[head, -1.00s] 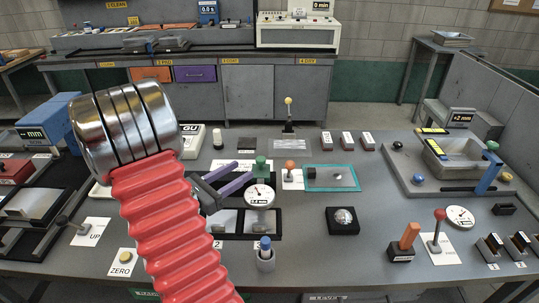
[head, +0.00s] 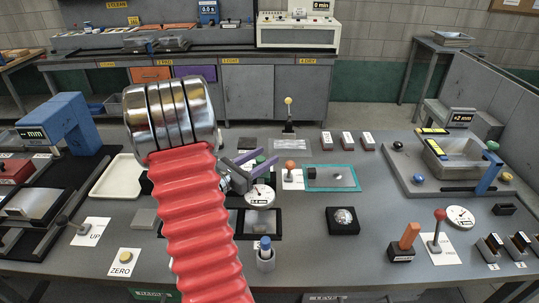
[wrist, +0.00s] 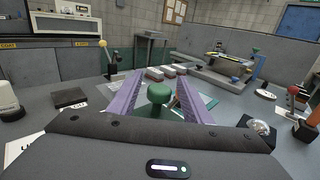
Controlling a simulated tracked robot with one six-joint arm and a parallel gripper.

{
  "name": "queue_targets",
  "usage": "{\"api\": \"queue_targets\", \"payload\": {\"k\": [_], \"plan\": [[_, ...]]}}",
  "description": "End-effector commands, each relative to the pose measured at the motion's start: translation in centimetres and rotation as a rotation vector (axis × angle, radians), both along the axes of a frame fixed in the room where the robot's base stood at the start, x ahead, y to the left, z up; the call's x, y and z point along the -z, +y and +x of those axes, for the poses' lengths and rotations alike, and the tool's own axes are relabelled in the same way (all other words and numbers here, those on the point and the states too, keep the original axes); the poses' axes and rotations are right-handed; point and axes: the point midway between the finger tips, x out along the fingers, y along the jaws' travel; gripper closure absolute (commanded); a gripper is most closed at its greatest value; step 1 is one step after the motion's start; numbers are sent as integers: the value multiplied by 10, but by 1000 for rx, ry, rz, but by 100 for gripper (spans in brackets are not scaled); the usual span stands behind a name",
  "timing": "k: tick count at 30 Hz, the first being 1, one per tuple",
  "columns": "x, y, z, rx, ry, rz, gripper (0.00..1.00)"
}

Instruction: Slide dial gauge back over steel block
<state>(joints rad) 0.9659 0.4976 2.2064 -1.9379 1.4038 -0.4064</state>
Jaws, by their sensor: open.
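The dial gauge (head: 260,196) has a round white face and stands on a black frame right of my arm in the head view. A green knob (wrist: 158,95) shows between my purple fingers in the wrist view; in the head view it is partly hidden behind them. My gripper (head: 255,162) is open, with one finger on each side of the knob; I cannot tell whether they touch it. A flat grey square block (head: 144,219) lies left of my arm; I cannot tell if it is the steel block. My arm hides part of the table around the gauge.
A blue-capped grey holder (head: 266,256) stands in front of the gauge. An orange-knobbed lever (head: 290,167) and a teal-edged mat (head: 345,178) are to its right. A black box with a shiny dome (head: 343,219) is farther right. Clear table surrounds that box.

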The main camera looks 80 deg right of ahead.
Motion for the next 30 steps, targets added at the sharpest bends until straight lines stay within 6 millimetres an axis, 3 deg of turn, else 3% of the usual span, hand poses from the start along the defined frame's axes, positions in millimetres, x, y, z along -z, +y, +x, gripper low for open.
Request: {"api": "queue_targets", "payload": {"k": [7, 18, 30], "plan": [[0, -23, -15, 1, 0, 0, 56], [0, -27, -17, 1, 1, -1, 56], [0, -26, -17, 1, 1, -1, 84]]}}
